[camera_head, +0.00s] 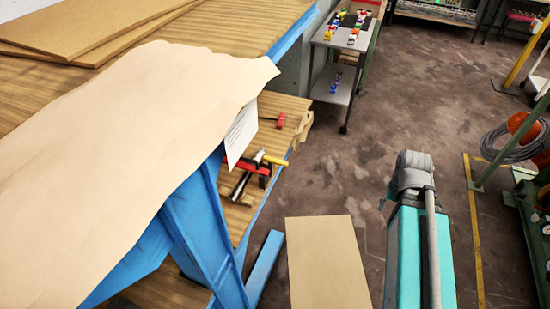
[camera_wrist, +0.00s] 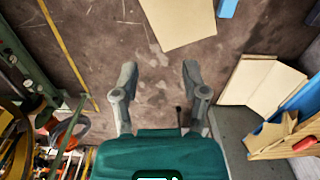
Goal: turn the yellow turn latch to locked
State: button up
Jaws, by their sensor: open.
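I cannot make out the yellow turn latch in either view. My gripper (camera_wrist: 158,80) shows in the wrist view with its two grey fingers spread apart and nothing between them. The fingers are over bare brown floor, clear of any object. In the head view I cannot make out the fingertips.
A wooden workbench (camera_head: 220,35) with blue legs stands at left, a large tan sheet (camera_head: 130,130) over its edge. Tools, including a hammer (camera_head: 240,185), lie on its lower shelf. A tan board (camera_head: 325,262) is beside it. A grey trolley (camera_head: 345,45) stands behind. Floor between is clear.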

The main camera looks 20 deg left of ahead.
notch_tip(320, 180, up, 12)
jog(key=n+p, duration=1.2)
jog(key=n, duration=0.5)
send_over(276, 160)
jog(key=shift+f, duration=0.2)
jog(key=shift+a, duration=0.1)
jog(key=shift+f+b, duration=0.2)
jog(key=shift+b, duration=0.2)
jog(key=shift+f+b, duration=3.6)
